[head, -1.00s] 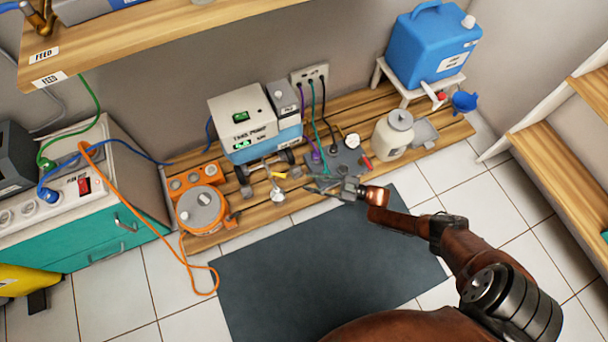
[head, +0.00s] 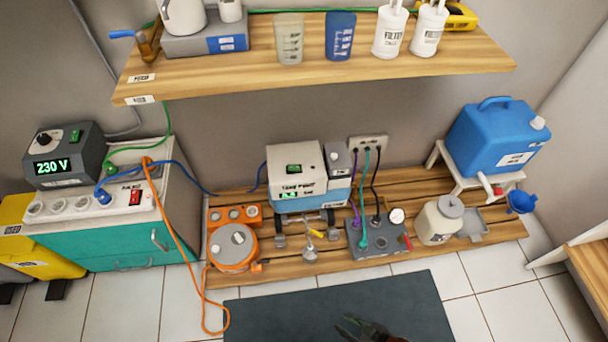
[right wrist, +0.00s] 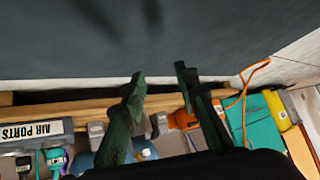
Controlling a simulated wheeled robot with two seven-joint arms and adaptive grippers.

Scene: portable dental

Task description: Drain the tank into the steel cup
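The white and blue tank unit (head: 296,178) stands on the slatted wooden platform, with small wheels or feet under it. A small yellow lever (head: 315,232) sits low at its front. A small silvery cup-like thing (head: 310,252) stands just below the lever; I cannot see whether anything is in it. My right gripper (head: 365,328) is over the dark mat at the bottom edge of the head view, in front of the platform and apart from the unit. In the right wrist view its two dark fingers (right wrist: 158,78) are spread with nothing between them. My left gripper is not in view.
A grey manifold (head: 375,240) with hoses is right of the tank unit, and an orange reel (head: 232,247) is left. A wooden shelf (head: 310,75) overhangs behind. A blue canister (head: 492,138) stands at right. The dark mat (head: 285,315) is bare.

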